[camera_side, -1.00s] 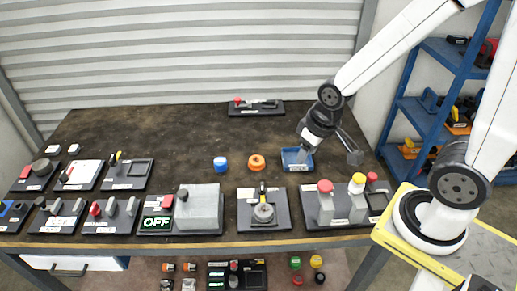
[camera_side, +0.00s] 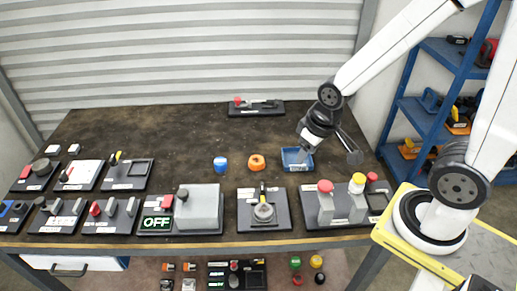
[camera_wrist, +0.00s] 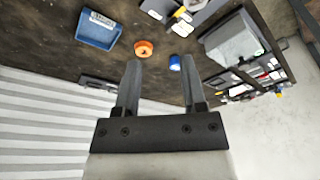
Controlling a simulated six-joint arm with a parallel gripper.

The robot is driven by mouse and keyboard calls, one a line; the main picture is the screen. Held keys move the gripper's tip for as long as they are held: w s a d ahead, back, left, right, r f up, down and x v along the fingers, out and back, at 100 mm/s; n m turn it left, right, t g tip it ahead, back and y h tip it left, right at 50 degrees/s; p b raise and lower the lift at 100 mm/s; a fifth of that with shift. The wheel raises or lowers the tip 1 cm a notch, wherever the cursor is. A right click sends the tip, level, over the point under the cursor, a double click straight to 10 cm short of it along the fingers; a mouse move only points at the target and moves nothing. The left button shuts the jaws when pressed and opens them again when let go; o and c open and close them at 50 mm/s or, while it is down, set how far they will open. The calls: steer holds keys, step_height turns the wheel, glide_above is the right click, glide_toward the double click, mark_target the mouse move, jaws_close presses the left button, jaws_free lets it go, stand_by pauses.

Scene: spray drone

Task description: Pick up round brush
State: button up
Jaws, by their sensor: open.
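No thing in these frames can be told for sure as the round brush. A round grey piece with a yellow-and-black handle (camera_side: 263,212) sits on a dark board at the table's front middle, but I cannot tell if it is the brush. My gripper (camera_wrist: 158,72) is open and empty in the wrist view, its two grey fingers apart. In the side view the arm's end hangs near the blue tray (camera_side: 288,163), which lies at upper left in the wrist view (camera_wrist: 96,30).
A blue cap (camera_side: 220,163) stands left of the orange piece. Boards with a grey box (camera_side: 200,207) and coloured-top posts (camera_side: 326,202) line the front edge. A dark board with small tools (camera_side: 256,108) lies at the back. The table's middle left is clear.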

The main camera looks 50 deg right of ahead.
steer(key=o, duration=0.6)
steer(key=shift+o, duration=0.2)
steer(key=n+y, duration=0.3)
steer(key=n, duration=0.6)
glide_above(222, 161)
steer(key=s+d, duration=0.2)
step_height(222, 161, down, 15)
steer(key=shift+w+a+r+t, duration=0.1)
steer(key=shift+w+r+t, duration=0.05)
steer(key=shift+w+t, duration=0.15)
steer(key=shift+x, duration=1.3)
